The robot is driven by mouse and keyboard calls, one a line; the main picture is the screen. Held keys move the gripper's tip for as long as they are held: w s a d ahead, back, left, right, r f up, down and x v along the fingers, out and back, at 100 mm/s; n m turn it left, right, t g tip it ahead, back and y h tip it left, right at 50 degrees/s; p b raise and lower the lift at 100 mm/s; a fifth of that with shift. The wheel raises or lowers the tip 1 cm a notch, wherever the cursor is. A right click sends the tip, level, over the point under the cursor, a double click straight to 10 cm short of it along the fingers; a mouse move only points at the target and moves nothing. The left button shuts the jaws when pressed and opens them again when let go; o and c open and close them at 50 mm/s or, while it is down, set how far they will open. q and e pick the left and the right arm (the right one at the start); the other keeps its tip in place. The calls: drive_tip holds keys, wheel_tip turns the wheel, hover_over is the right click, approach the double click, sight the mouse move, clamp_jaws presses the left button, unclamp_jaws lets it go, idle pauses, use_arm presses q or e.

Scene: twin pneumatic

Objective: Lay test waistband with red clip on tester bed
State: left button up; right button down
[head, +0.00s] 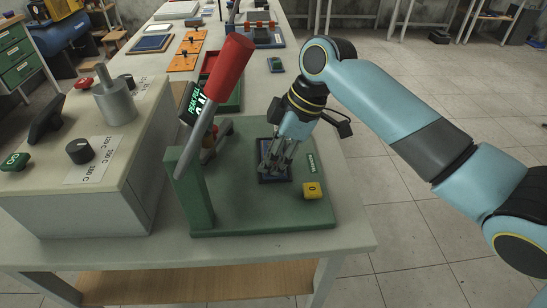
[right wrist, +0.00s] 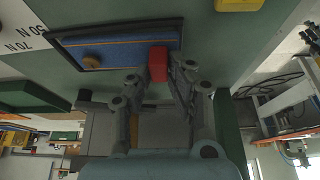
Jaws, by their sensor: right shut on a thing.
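My right gripper (head: 273,168) is low over the dark-framed bed (head: 288,179) on the green tester base (head: 250,215). In the right wrist view the gripper (right wrist: 158,72) is shut on the red clip (right wrist: 157,62). A blue strip with a thin orange line, apparently the waistband (right wrist: 118,47), runs from the clip along the dark-framed bed (right wrist: 62,39). A round brown piece (right wrist: 92,62) sits near its far end. I cannot tell whether the strip lies flat on the bed or hangs just above it. The fingers hide most of it in the head view. My left gripper is not in view.
A red-handled lever (head: 228,68) on a green post leans over the base's left side. A yellow button block (head: 312,190) sits close right of the bed. A control box (head: 75,190) stands at left. Trays (head: 187,53) fill the back of the table.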

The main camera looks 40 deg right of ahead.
drive_tip(key=c, duration=1.5)
unclamp_jaws()
drive_tip(key=shift+s+f, duration=0.15)
drive_tip(key=shift+f, duration=0.2)
drive_tip(key=o, duration=0.5)
drive_tip(key=shift+c, duration=0.2)
drive_tip(key=shift+r, duration=0.1)
drive_tip(key=shift+d+r, duration=0.15)
drive_tip(key=shift+r, duration=0.05)
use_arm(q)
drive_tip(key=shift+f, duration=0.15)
use_arm(e)
drive_tip(key=v, duration=1.1)
drive_tip(key=shift+r, duration=0.35)
